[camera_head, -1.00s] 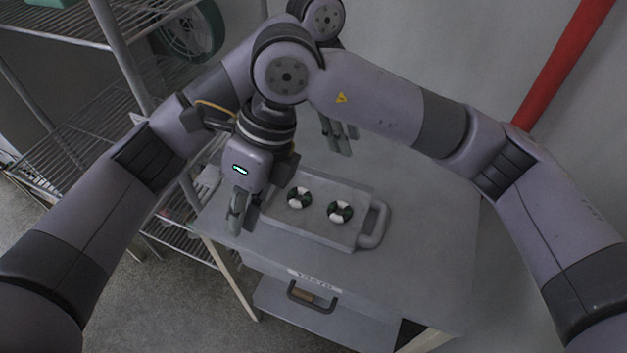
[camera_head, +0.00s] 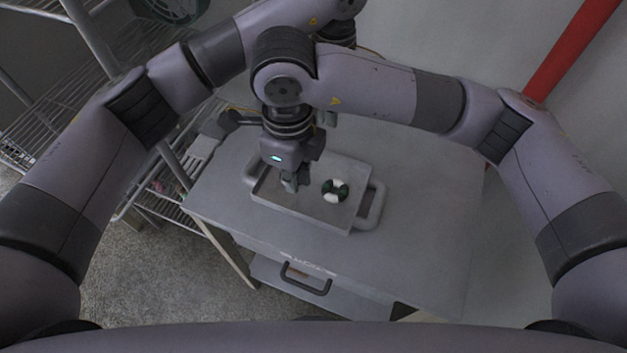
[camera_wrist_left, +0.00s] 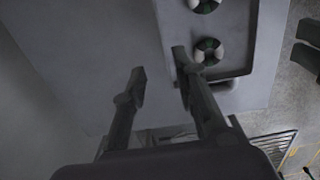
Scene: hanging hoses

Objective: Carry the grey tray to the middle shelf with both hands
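The grey tray (camera_head: 318,212) lies on the grey table, a loop handle (camera_head: 373,207) at its right end and another (camera_head: 250,174) at its left end. A green-and-white ring (camera_head: 335,190) lies in it. The left wrist view shows a second ring (camera_wrist_left: 208,51), hidden in the head view behind my right gripper. My right gripper (camera_head: 290,183) appears over the tray's left part; its two fingers show slightly apart in the left wrist view (camera_wrist_left: 305,45). My left gripper (camera_wrist_left: 160,75) is open and empty, above the table behind the tray; its fingers are partly hidden in the head view (camera_head: 327,118).
A wire shelf rack (camera_head: 65,115) stands at the left, beside the table (camera_head: 420,240). The table's right part is clear. A drawer handle (camera_head: 305,279) is on its front. A red pipe (camera_head: 570,55) runs along the wall at the right. My arms cross above the table.

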